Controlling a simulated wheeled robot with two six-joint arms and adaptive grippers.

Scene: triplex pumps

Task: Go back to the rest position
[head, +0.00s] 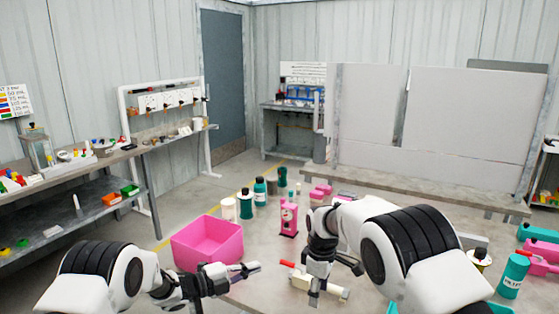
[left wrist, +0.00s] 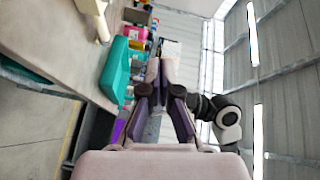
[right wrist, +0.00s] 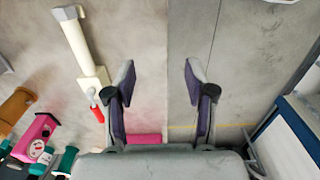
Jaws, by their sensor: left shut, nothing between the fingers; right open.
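My left gripper (head: 250,270) is at the lower middle of the head view, near the right side of the pink bin. In the left wrist view its fingertips (left wrist: 160,70) meet, with nothing between them. My right gripper (head: 334,281) points down over the table by a cream-coloured part with a red tip (head: 300,281). In the right wrist view its fingers (right wrist: 160,75) stand wide apart and empty. The cream part (right wrist: 80,50) lies left of these fingers there, apart from them.
A pink bin (head: 207,245) stands left on the table. A teal bottle (head: 513,274) is at the right. A teal bin (left wrist: 115,75) shows in the left wrist view. Shelves (head: 100,205) line the left wall.

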